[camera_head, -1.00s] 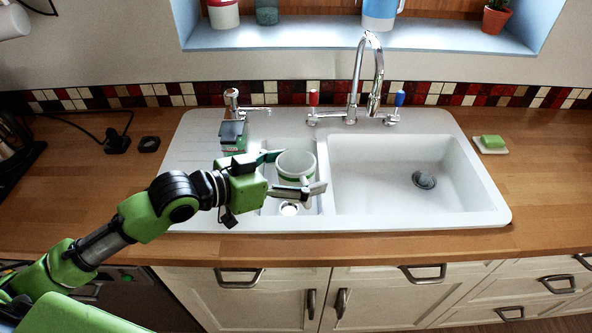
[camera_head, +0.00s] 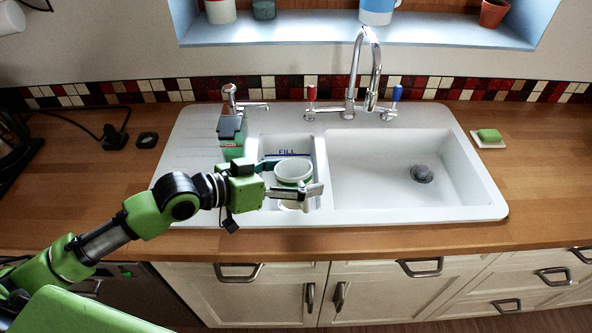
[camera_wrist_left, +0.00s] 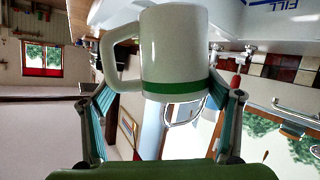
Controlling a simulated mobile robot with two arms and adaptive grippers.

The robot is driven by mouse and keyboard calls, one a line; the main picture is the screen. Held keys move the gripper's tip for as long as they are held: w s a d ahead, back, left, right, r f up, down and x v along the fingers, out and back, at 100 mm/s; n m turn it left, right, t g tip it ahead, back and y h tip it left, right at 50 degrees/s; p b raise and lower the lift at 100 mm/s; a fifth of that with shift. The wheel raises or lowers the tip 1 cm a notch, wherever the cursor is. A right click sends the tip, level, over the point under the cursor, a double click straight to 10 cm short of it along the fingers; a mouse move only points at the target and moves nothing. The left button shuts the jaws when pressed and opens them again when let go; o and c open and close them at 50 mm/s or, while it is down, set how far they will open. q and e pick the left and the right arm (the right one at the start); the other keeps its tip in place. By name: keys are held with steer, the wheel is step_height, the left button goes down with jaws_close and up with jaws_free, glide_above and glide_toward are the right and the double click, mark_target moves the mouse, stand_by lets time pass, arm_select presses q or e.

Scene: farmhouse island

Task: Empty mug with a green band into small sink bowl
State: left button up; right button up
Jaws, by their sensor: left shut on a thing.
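The white mug with a green band (camera_head: 293,172) is held by my left gripper (camera_head: 292,187) over the small sink bowl (camera_head: 268,205). The left gripper is shut on it, with one finger behind and one in front. In the left wrist view the mug (camera_wrist_left: 174,45) stands between the two fingers, its handle on the left and its green band low in the picture. In the head view a pale round end faces up. I cannot tell whether it is the mouth or the base. No liquid shows. My right gripper is not in view.
The large sink basin (camera_head: 380,190) lies to the right and is empty apart from its drain. The tall tap (camera_head: 374,70) stands behind. A dark-topped green object (camera_head: 231,140) stands to the left of the small bowl. Green soap (camera_head: 489,135) lies on the right counter.

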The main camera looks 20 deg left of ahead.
mark_target(292, 173)
arm_select(q)
steer(key=shift+w+r+p, duration=0.1)
steer(key=shift+r+p, duration=0.25)
steer(key=shift+p, duration=0.1)
steer(key=shift+r+n+g+p, duration=0.15)
steer(key=shift+n+g+p, duration=0.15)
steer(key=shift+n+p, duration=0.2)
steer(key=shift+w+a+n+g+h, duration=0.15)
steer(key=shift+n+g+h, duration=0.15)
steer(key=shift+n+h, duration=0.15)
steer(key=shift+f+n+b, duration=0.25)
steer(key=shift+f+b, duration=0.2)
steer(key=shift+w+f+n+g+b, duration=0.15)
steer(key=shift+f+n+g+b, duration=0.2)
steer(key=shift+f+b, duration=0.3)
steer(key=shift+w+a+f+n+g+h+b, duration=0.15)
steer(key=shift+a+f+n+g+h+b, duration=0.1)
steer(key=shift+n+g+h+b, duration=0.15)
steer(key=shift+w+r+n, duration=0.1)
steer(key=shift+w+n, duration=0.1)
steer(key=shift+n, duration=0.25)
steer(key=shift+w+a+f+n+g+h, duration=0.25)
steer(key=shift+n+g, duration=0.15)
steer(key=shift+g, duration=0.15)
steer(key=shift+s, duration=0.1)
steer(key=shift+w+a+n+g+h, duration=0.15)
steer(key=shift+w+n+g+h, duration=0.15)
steer(key=shift+n, duration=0.3)
steer(key=shift+w+f, duration=0.1)
